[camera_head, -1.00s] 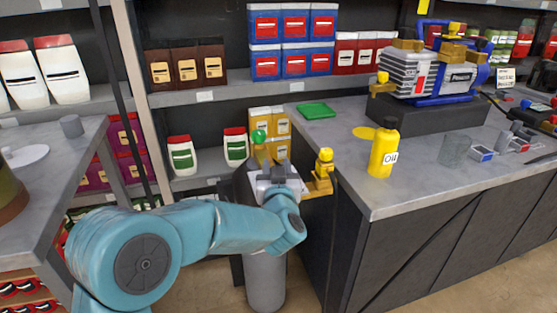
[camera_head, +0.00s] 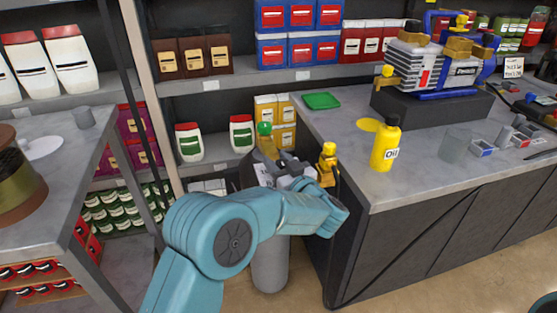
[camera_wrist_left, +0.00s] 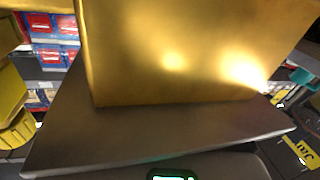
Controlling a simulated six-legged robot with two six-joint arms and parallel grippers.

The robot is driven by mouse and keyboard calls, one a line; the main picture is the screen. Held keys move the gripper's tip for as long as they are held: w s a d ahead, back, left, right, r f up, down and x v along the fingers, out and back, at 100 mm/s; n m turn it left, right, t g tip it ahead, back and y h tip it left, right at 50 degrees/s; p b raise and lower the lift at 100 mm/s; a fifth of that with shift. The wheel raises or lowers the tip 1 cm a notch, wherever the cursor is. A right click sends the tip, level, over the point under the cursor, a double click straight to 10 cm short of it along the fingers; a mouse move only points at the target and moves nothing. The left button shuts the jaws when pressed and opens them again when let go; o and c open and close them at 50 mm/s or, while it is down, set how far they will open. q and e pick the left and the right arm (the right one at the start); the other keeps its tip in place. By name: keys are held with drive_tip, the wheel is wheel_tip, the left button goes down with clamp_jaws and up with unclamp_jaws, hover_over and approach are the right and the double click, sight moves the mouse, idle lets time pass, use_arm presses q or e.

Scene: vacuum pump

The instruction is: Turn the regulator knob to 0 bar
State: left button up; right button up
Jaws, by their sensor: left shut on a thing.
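My left gripper (camera_head: 287,168) is at the top of a grey gas cylinder (camera_head: 270,265), among the brass regulator parts. A green-topped part (camera_head: 265,129) stands to its left and a brass part with a yellow top (camera_head: 329,150) to its right. In the left wrist view a large brass surface (camera_wrist_left: 185,50) fills the upper middle, right against a dark grey plate (camera_wrist_left: 150,130) of the gripper. The gripper is shut on a part of the regulator. The gripped part and any dial reading are hidden. My right gripper is not in view.
A grey workbench (camera_head: 410,190) stands close on the right, with a yellow oil bottle (camera_head: 385,145) near its edge and a blue vacuum pump (camera_head: 440,65) further back. Stocked shelves (camera_head: 225,90) stand behind. Another table (camera_head: 60,185) is at the left.

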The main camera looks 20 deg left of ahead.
use_arm(q)
drive_tip(key=shift+r, duration=0.1)
drive_tip(key=o, duration=1)
drive_tip(key=shift+c, duration=0.2)
drive_tip(key=v, duration=1.6)
drive_tip(key=shift+s, duration=0.1)
